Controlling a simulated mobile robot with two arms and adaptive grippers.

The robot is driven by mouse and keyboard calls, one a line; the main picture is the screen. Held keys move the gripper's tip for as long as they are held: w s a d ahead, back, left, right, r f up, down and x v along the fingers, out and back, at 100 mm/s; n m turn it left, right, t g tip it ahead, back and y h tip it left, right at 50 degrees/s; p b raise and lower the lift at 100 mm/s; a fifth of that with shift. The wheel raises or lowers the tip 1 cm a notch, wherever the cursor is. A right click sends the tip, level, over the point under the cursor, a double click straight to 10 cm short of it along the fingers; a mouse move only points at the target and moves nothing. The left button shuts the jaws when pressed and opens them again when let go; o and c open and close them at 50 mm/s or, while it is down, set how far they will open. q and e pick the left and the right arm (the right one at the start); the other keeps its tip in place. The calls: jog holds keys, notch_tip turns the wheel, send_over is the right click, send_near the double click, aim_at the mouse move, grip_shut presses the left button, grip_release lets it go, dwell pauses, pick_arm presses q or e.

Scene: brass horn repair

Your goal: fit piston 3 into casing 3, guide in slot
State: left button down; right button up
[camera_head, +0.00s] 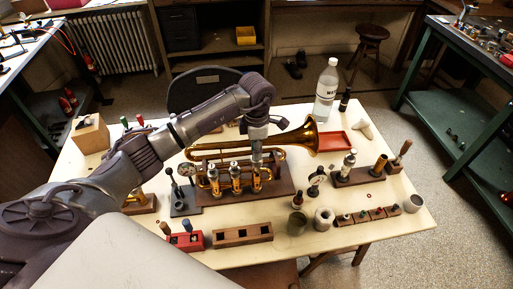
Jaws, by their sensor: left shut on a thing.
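The brass horn (290,145) lies in a brown wooden stand (283,188) in the middle of the table, its bell to the right. Its upright valve casings stand in a row, and casing 3 (256,182) is the rightmost. My left gripper (257,148) points down directly over casing 3. It is shut on a slim, pale upright piece, which I take to be piston 3 (257,160). The gripper hides much of it. I cannot tell how deep the piston sits, or see its guide and the slot. My right gripper is out of view.

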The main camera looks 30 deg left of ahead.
pick_arm(q)
jog(key=shift+f+b, duration=1.7)
jog(key=shift+f, duration=0.35)
jog(key=c, duration=0.9)
grip_release()
jog(key=shift+r, duration=0.1)
notch_tip(320, 180, up, 12)
jog(key=shift+s, duration=0.1)
